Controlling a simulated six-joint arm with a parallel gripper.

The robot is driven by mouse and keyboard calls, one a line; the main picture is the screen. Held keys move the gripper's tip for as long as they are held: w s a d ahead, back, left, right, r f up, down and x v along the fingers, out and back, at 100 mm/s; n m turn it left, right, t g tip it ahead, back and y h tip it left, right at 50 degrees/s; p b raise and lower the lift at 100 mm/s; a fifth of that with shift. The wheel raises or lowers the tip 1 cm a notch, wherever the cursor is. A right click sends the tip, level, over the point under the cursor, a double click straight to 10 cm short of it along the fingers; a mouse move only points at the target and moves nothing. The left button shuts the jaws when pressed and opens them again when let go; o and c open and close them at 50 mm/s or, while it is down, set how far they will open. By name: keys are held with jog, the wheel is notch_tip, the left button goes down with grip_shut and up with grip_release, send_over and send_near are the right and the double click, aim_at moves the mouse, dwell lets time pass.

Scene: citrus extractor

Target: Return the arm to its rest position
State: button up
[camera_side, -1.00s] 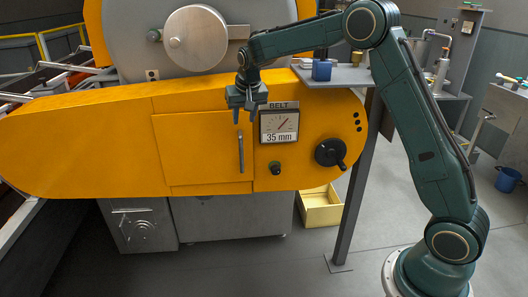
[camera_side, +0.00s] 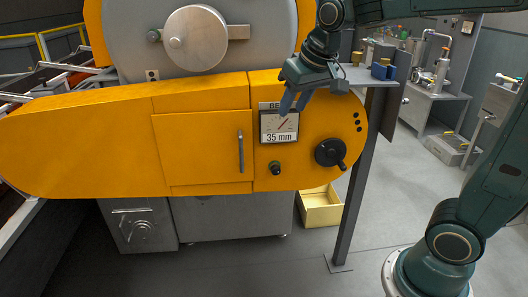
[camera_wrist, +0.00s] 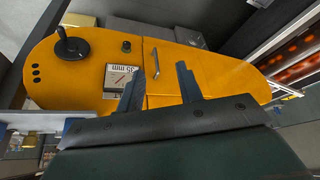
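My gripper (camera_side: 294,102) hangs in front of the upper right part of the yellow machine housing (camera_side: 80,145), over the top of the belt gauge. It is open, with nothing between its fingers. In the wrist view my gripper (camera_wrist: 158,85) shows two fingers spread well apart and empty. The belt gauge (camera_side: 279,126) reads 35 mm and its top label is partly hidden by the fingers. It also shows in the wrist view (camera_wrist: 119,77), partly behind one finger.
The housing has a closed door with a handle (camera_side: 241,152), a small dark knob (camera_side: 275,168) and a black crank (camera_side: 331,153). A shelf (camera_side: 357,77) on a grey post holds a blue block (camera_side: 379,71), close to my gripper. A yellow bin (camera_side: 320,208) stands on the floor.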

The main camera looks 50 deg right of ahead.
jog(key=s+a+f+n, duration=0.1)
jog(key=s+a+f, duration=0.1)
jog(key=s, duration=0.7)
jog(key=s+a+f+n+y, duration=0.1)
jog(key=s+a+f+n, duration=0.1)
jog(key=s, duration=0.7)
jog(key=shift+t, duration=0.4)
